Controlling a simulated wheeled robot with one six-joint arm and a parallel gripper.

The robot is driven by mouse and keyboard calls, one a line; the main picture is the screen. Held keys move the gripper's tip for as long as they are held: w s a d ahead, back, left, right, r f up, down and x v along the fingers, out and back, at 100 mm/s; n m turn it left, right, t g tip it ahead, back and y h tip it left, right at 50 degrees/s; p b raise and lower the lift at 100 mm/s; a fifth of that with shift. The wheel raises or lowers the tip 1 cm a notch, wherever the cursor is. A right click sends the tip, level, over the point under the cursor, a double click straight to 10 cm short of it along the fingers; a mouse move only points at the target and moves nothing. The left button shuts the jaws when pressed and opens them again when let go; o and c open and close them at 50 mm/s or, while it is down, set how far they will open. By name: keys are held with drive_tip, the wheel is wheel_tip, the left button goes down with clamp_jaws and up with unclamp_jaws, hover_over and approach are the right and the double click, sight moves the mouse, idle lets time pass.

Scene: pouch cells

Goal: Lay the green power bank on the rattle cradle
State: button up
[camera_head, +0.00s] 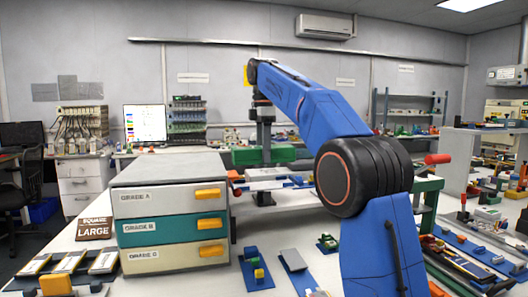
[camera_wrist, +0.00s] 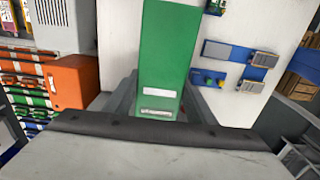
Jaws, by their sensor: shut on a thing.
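The green power bank (camera_wrist: 160,60) is a long green block with white labels, seen in the wrist view. It stands between the grey fingers of my gripper (camera_wrist: 158,98), which is shut on it. In the head view my blue arm reaches over the bench and its wrist hangs down behind the drawer cabinet; a green bar (camera_head: 280,154) shows there, and I cannot tell whether it is the power bank. No rattle cradle can be named for certain. Small blue-based fixtures stand on the white bench, one with a tilted grey plate (camera_head: 293,260), one with a green part (camera_head: 328,242).
A grey drawer cabinet (camera_head: 170,172) with white and teal drawers stands left of my arm. Another blue fixture (camera_head: 255,270) carries blue and yellow blocks. A sign (camera_head: 95,228) and flat cells (camera_head: 69,262) lie at left. An orange box (camera_wrist: 72,82) shows in the wrist view.

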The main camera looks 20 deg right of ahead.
hover_over(264, 185)
drive_tip(key=shift+f, duration=2.7)
drive_tip(key=shift+f, duration=1.25)
drive_tip(key=o, duration=1.4)
drive_tip(key=shift+o, duration=0.2)
drive_tip(key=shift+r, duration=3.75)
